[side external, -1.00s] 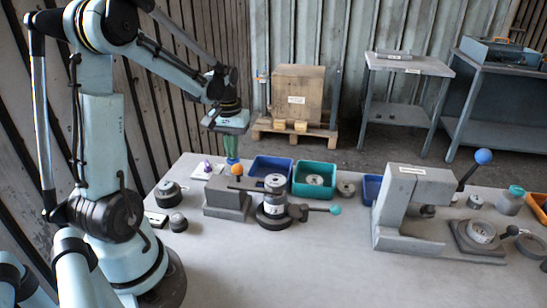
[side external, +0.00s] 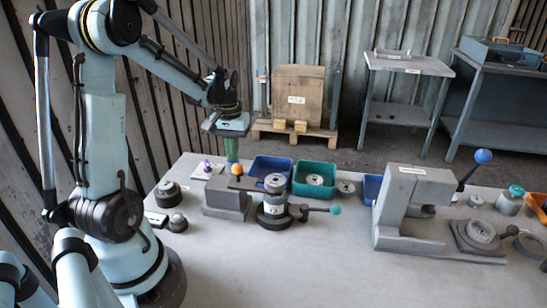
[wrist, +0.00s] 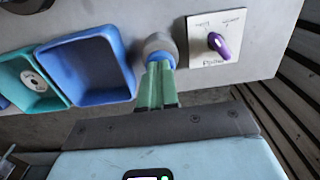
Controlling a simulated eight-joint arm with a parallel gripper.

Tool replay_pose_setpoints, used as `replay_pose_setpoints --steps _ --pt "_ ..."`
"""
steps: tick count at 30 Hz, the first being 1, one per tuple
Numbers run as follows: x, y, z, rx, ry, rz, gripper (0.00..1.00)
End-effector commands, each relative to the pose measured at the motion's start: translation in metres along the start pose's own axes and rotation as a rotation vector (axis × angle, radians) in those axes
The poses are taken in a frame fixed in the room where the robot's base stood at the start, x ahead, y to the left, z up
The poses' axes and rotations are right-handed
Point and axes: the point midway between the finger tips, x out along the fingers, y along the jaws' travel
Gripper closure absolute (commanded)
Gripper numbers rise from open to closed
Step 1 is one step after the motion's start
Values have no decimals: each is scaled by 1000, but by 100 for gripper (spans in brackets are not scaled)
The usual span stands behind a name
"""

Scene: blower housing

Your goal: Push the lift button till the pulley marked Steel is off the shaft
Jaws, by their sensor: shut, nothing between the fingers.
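My gripper (side external: 232,158) points down behind the grey block at the back left of the bench. In the wrist view its green fingers (wrist: 157,66) are together and empty. Their tips are at a round grey housing with a blue cap (wrist: 156,52), which looks like a button; the fingers partly hide it, and I cannot tell how far it is pressed. A pulley (side external: 275,181) sits on top of a dark round fixture (side external: 274,214) with a teal-knobbed handle. Its marking is too small to read, and I cannot tell whether it is clear of the shaft.
A blue bin (side external: 270,168) and a teal bin (side external: 315,193) holding a disc stand near the gripper. A white panel with a purple knob (wrist: 217,42) is beside the housing. A grey block (side external: 226,198) with an orange-balled lever stands in front. A grey press (side external: 412,205) stands right.

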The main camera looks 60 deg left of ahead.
Motion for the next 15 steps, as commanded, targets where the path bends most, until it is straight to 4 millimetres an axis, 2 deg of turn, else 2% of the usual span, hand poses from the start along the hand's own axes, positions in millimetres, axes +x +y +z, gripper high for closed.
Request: replay_pose_setpoints --steps 7,15 --pt "9 0 0 0 0 0 100" --pt "8 0 0 0 0 0 100"
